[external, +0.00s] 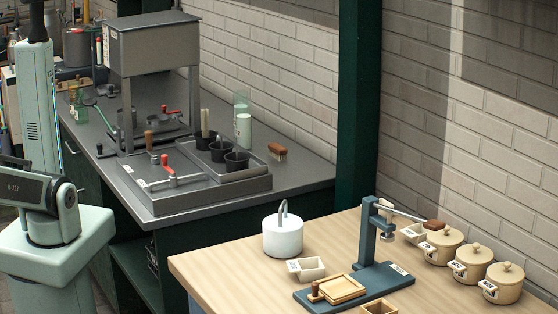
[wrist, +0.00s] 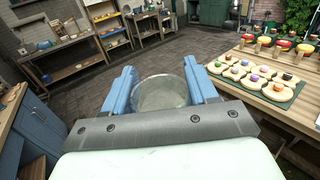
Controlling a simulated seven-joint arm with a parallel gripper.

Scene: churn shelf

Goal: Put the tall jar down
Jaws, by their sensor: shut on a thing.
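My gripper (wrist: 160,74) shows in the wrist view, with its two blue fingers on either side of a round, translucent grey-green jar (wrist: 162,97). The gripper is shut on this jar. I look at the jar from above its round end, so its height and its lower part are hidden. Floor shows behind it, and I cannot see it touching any surface. In the external view only part of my arm shows at the left edge, and neither the gripper nor the held jar can be made out.
In the wrist view, a table with a dark green board (wrist: 270,85) of round pieces stands at right, and a blue cabinet (wrist: 28,130) at left. The external view shows a grey counter (external: 310,172) with equipment and a wooden table (external: 222,262) with a press and lidded pots.

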